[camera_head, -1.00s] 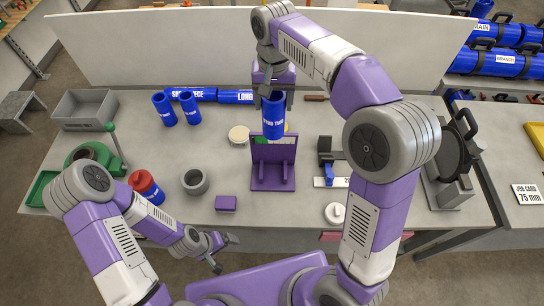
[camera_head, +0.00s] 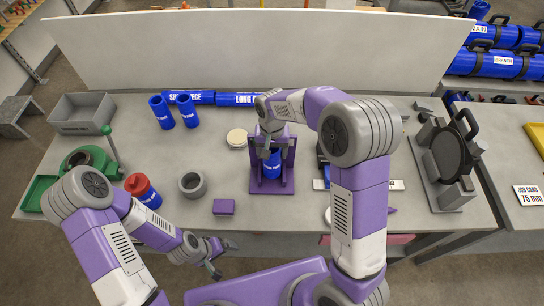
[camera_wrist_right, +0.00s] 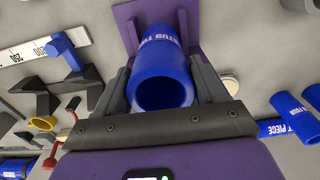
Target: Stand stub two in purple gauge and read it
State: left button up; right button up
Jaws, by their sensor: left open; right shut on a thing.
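Stub two is a blue pipe piece (camera_head: 272,164) with white lettering. It stands in the purple gauge (camera_head: 270,187), at its base between the side posts. My right gripper (camera_head: 268,147) is shut on its upper part. In the right wrist view, stub two (camera_wrist_right: 162,75) sits between the dark fingers of my right gripper (camera_wrist_right: 165,90), its open end toward the camera, with the purple gauge (camera_wrist_right: 127,22) behind it. Whether its far end touches the gauge base is hidden. My left gripper (camera_head: 225,257) is open and empty near the table's front edge.
Two blue stubs (camera_head: 187,110) stand at the back left, before long blue pipes (camera_head: 235,99). A black-plated machine (camera_head: 447,155) stands right.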

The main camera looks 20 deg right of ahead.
notch_tip(320, 180, down, 4)
jog(key=shift+r, duration=0.25)
jog(key=o, duration=1.6)
jog(key=shift+f, duration=0.1)
jog(key=shift+c, duration=0.2)
jog(key=shift+r, duration=0.25)
notch_tip(320, 180, up, 12)
jog(key=shift+f, duration=0.1)
